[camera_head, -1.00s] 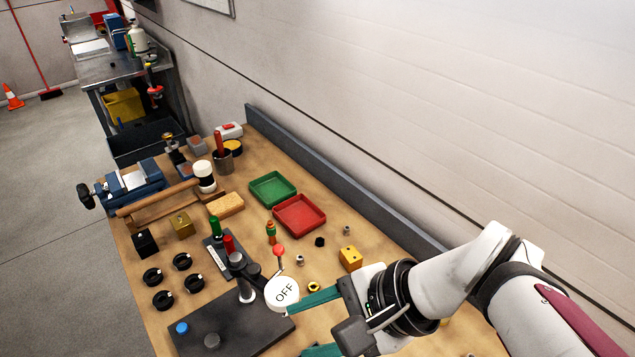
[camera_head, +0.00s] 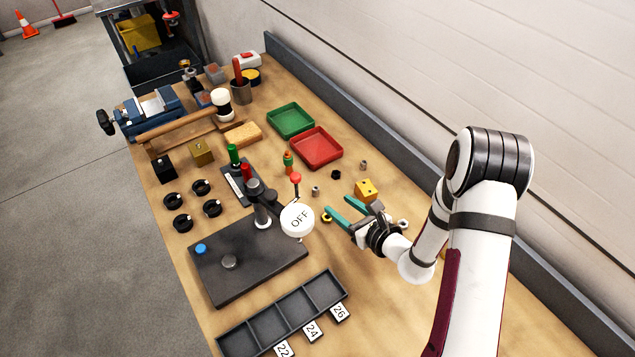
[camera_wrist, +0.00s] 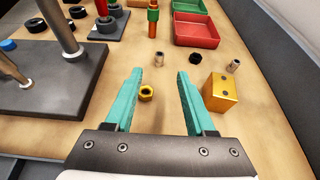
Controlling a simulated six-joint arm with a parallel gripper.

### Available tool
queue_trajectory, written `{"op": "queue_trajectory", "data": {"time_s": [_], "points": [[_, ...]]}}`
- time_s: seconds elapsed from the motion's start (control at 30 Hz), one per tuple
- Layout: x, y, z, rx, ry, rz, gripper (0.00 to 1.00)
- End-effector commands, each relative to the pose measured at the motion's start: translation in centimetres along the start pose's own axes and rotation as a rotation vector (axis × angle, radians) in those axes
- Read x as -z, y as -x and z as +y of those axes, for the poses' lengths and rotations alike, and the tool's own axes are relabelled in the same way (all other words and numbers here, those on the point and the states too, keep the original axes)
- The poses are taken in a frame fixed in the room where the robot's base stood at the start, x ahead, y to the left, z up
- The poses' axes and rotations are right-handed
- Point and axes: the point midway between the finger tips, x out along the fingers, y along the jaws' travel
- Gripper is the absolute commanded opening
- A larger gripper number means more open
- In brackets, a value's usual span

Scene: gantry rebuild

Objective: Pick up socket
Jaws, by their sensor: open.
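Two small silver metal cylinders that look like sockets stand on the wooden bench: one (camera_head: 316,191) near the OFF sign and one (camera_head: 364,165) by the red tray. In the wrist view the nearer one (camera_wrist: 159,58) lies just beyond and between the fingertips, and the other (camera_wrist: 233,65) is to the right, past the yellow block. My gripper (camera_head: 336,205) is open and empty, its teal fingers low over the bench. In the wrist view the gripper (camera_wrist: 160,73) has a brass nut (camera_wrist: 147,93) between its fingers, not gripped.
A yellow block (camera_head: 366,190) stands close to the right finger. A small black part (camera_head: 336,174) sits between the sockets. The OFF sign (camera_head: 297,220) and its dark stand (camera_head: 245,265) are left. Red (camera_head: 316,147) and green (camera_head: 290,121) trays lie behind; a compartment tray (camera_head: 232,341) is in front.

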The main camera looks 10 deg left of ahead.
Motion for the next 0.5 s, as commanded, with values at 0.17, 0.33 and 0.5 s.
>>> {"op": "queue_trajectory", "data": {"time_s": [0.17,0.33,0.5], "points": [[0.0,-5.0,0.2,-0.004,0.002,-0.001,0.55],[0.0,-7.3,0.1,-0.002,0.0,0.0,0.55],[0.6,-10.7,0.1,-0.003,0.001,0.0,0.55]]}}
